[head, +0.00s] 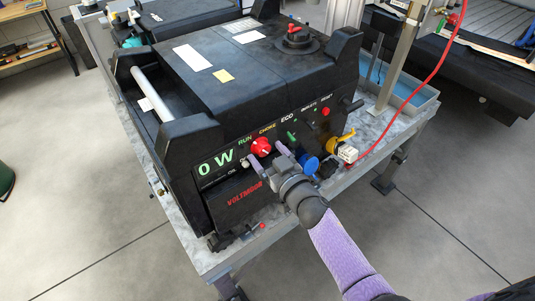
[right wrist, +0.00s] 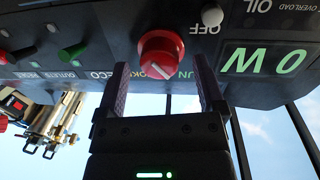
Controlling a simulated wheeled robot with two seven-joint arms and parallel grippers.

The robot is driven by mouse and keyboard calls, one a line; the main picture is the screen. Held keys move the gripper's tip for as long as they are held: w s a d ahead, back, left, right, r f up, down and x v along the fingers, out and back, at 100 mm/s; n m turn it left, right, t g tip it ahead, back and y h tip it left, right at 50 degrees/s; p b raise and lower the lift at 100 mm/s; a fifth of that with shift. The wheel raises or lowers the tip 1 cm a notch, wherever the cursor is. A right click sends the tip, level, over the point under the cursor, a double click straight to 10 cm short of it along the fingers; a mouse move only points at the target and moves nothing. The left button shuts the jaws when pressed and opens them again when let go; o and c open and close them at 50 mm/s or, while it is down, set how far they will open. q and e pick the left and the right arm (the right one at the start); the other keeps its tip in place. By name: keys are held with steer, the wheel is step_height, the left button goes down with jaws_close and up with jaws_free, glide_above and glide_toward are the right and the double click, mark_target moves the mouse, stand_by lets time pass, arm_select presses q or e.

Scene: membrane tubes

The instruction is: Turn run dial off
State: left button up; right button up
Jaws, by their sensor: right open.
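The red run dial (head: 261,146) is on the front panel of the black generator (head: 235,85), beside the green RUN and yellow CHOKE labels. In the right wrist view the dial (right wrist: 160,52) shows a white pointer line slanting across its face toward the RUN lettering, which is partly hidden. The OFF label (right wrist: 212,16) is at its upper right in that view. My right gripper (head: 267,158) is open in front of the panel. Its fingers (right wrist: 161,72) are on either side of the dial, with visible gaps. My left gripper is not in view.
The display (head: 215,163) reads 0 W. A blue socket plug (head: 309,164), a yellow part (head: 341,141) and a white connector (head: 348,154) with a red cable (head: 415,103) are right of the gripper. The generator stands on a grey table (head: 210,262); the floor in front is clear.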

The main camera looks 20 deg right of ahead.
steer(key=shift+w, duration=0.15)
jaws_close()
stand_by(0.4)
steer(key=n+b, duration=0.1)
steer(key=n, duration=0.2)
steer(key=shift+f, duration=0.1)
steer(key=n+b, duration=0.1)
steer(key=n, duration=0.2)
steer(key=shift+n+y, duration=0.3)
steer(key=shift+n, duration=0.1)
steer(key=n+b, duration=0.2)
steer(key=n, duration=0.3)
steer(key=shift+n+t, duration=0.3)
